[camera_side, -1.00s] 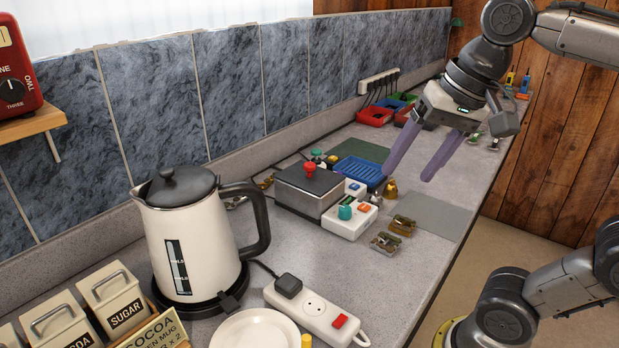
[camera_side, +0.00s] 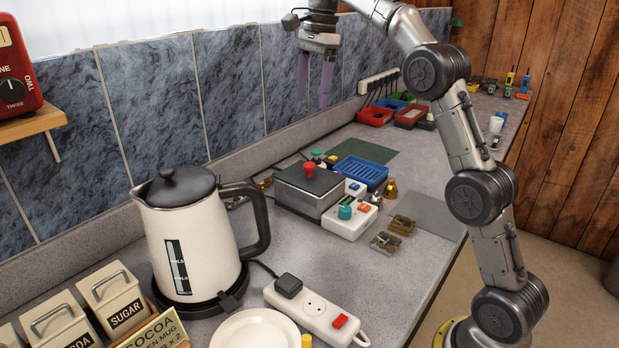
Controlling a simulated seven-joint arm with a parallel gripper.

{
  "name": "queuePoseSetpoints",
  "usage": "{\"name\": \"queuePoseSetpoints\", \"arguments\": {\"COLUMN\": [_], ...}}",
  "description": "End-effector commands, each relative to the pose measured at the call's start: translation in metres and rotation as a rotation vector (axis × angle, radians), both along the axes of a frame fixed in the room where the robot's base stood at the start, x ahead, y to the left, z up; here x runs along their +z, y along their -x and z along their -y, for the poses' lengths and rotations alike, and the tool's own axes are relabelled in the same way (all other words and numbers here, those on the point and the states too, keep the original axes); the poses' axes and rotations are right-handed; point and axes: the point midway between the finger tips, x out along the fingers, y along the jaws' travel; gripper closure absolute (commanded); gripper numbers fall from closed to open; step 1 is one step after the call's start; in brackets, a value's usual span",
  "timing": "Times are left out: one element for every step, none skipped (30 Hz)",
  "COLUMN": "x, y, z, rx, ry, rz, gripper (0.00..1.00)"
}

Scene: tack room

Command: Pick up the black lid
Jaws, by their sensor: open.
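The black lid (camera_side: 180,184) with its round knob sits on top of the cream kettle (camera_side: 190,245) at the left. The kettle stands upright on a black base and has a black handle (camera_side: 258,215) on its right side. My gripper (camera_side: 313,102) is in the upper middle, pointing down with two purple fingers apart and nothing between them. It is high above the counter, to the right of the lid and well apart from it.
A grey box with a red knob (camera_side: 309,180) and small switch boxes (camera_side: 350,214) stand mid-counter. A blue tray (camera_side: 360,173) lies behind them. A power strip (camera_side: 318,315), a white plate (camera_side: 258,332) and labelled canisters (camera_side: 112,297) are near the kettle. A tiled wall (camera_side: 152,100) rises behind.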

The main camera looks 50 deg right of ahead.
Motion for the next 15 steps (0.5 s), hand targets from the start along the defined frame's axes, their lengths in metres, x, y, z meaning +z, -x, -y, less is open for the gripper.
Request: {"name": "queuePoseSetpoints", "arguments": {"x": [-0.010,-0.014,-0.019,-0.021,-0.023,-0.025,-0.028,-0.031,-0.036,-0.039,-0.043,-0.049,-0.054,-0.059,-0.066], "y": [-0.004,-0.005,-0.006,-0.006,-0.006,-0.006,-0.005,-0.005,-0.005,-0.005,-0.005,-0.004,-0.005,-0.005,-0.005], "z": [0.005,0.007,0.009,0.010,0.010,0.011,0.010,0.009,0.009,0.008,0.008,0.007,0.006,0.006,0.005], "rx": [-0.008,-0.011,-0.014,-0.015,-0.017,-0.018,-0.018,-0.017,-0.017,-0.016,-0.016,-0.016,-0.016,-0.016,-0.015], "ry": [-0.006,-0.009,-0.010,-0.012,-0.012,-0.012,-0.012,-0.012,-0.012,-0.012,-0.012,-0.012,-0.012,-0.012,-0.012], "rz": [-0.020,-0.028,-0.036,-0.040,-0.041,-0.039,-0.040,-0.040,-0.042,-0.041,-0.041,-0.042,-0.042,-0.042,-0.042], "gripper": [0.28,0.28,0.28,0.28,0.28,0.28,0.28,0.28,0.28,0.28,0.28,0.28,0.28,0.28,0.28]}}
